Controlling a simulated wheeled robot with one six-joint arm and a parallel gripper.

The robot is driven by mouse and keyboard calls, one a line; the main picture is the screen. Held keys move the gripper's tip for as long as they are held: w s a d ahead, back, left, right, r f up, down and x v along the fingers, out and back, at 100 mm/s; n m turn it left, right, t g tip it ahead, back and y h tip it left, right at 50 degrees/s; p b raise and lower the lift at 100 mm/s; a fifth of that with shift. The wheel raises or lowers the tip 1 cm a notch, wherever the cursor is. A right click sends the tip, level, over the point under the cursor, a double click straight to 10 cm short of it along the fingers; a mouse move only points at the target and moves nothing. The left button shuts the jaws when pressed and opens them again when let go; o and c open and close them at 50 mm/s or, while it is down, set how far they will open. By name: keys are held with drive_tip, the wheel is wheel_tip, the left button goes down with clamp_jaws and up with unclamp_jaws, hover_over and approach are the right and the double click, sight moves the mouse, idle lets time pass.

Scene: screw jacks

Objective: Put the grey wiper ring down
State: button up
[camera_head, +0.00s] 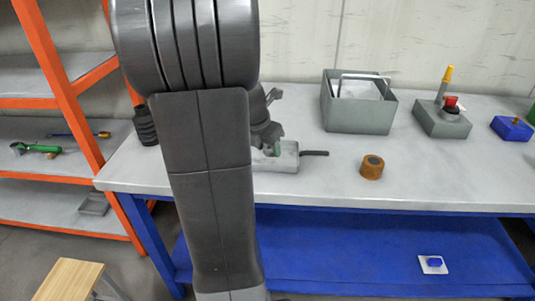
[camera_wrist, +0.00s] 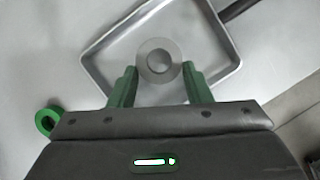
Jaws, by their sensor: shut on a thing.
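The grey wiper ring (camera_wrist: 160,80) shows in the wrist view as a pale flat ring with a round hole. It sits between the two green fingers of my gripper (camera_wrist: 162,72), which is shut on it. Behind the ring is a shallow grey metal tray (camera_wrist: 97,72) with a raised rim and a dark handle. The ring overlaps the tray's floor in this view; I cannot tell how high above it the ring is. In the head view my gripper (camera_head: 271,149) is at the tray (camera_head: 275,167) on the bench; the ring cannot be made out there.
The tray lies on a grey bench (camera_head: 330,184). A brown cylinder (camera_head: 371,168) stands to its right, with a grey open box (camera_head: 358,120) behind. A black ribbed part (camera_head: 146,125) stands left of my arm. A green ring-shaped part (camera_wrist: 47,122) shows at the wrist view's left.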

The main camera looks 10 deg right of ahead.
wheel_tip(320, 180, down, 2)
drive_tip(key=o, duration=1)
drive_tip(key=shift+f, duration=0.1)
drive_tip(key=shift+c, duration=0.2)
drive_tip(key=shift+r, duration=0.45)
drive_tip(key=p+v, duration=0.2)
drive_tip(key=v, duration=0.9)
drive_tip(key=shift+r, duration=0.25)
